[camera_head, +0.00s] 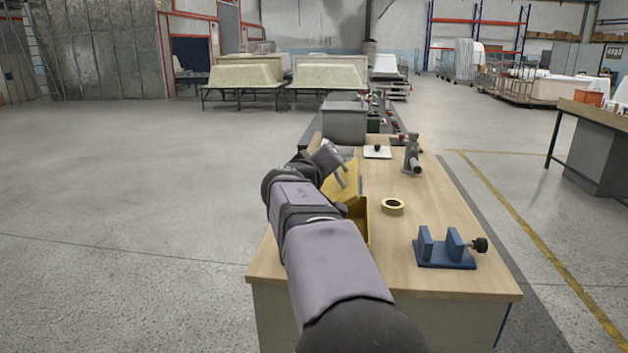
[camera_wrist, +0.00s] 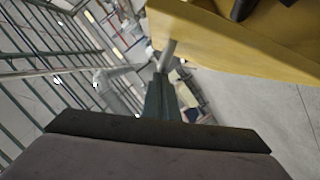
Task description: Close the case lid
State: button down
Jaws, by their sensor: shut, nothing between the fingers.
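The yellow case (camera_head: 363,228) sits on the wooden workbench, mostly hidden behind my arm in the head view. Its yellow lid (camera_head: 349,188) stands raised above the base, so the case is open. My gripper (camera_head: 342,179) is at the upper part of the lid, and the arm hides much of it. In the wrist view a large yellow panel (camera_wrist: 235,45) of the case fills the upper right. The shut, empty fingers of my gripper (camera_wrist: 167,56) reach to its left edge. I cannot tell whether they touch it.
A tape roll (camera_head: 393,206) and a blue vise (camera_head: 445,250) lie right of the case on the workbench (camera_head: 455,285). A grey stand-like tool (camera_head: 412,153), a white plate with a dark knob (camera_head: 377,153) and a grey box (camera_head: 345,122) are farther back.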

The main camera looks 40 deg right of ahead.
aim_at(355, 173)
jog(key=s+d+f+m+b, duration=0.1)
jog(key=b, duration=0.1)
jog(key=s+d+f+m+y+b, duration=0.1)
jog(key=f, duration=0.1)
jog(key=s+d+f+m+b, duration=0.1)
jog(key=f+m+b, duration=0.1)
jog(key=shift+s+d+f+t+y+b, duration=0.1)
jog(key=shift+s+d+t+y+b, duration=0.2)
jog(key=shift+s+d+t+b, duration=0.1)
jog(key=shift+s+d+f+m, duration=0.15)
jog(key=shift+f+m, duration=0.15)
jog(key=shift+s+d+f+b, duration=0.15)
jog(key=shift+f+b, duration=0.25)
jog(key=shift+s+d+f+b, duration=0.1)
jog(key=shift+d+f+b, duration=0.05)
jog(key=shift+f+b, duration=0.2)
jog(key=shift+f, duration=0.15)
jog(key=r+p, duration=0.2)
jog(key=r, duration=0.1)
jog(key=r+p, duration=0.1)
jog(key=r, duration=0.1)
jog(key=shift+w+a, duration=0.35)
jog(key=b+v, duration=0.1)
jog(key=v, duration=0.4)
jog(key=b+v, duration=0.1)
jog(key=v, duration=0.4)
jog(key=shift+s+d+f, duration=0.15)
jog(key=shift+f, duration=0.1)
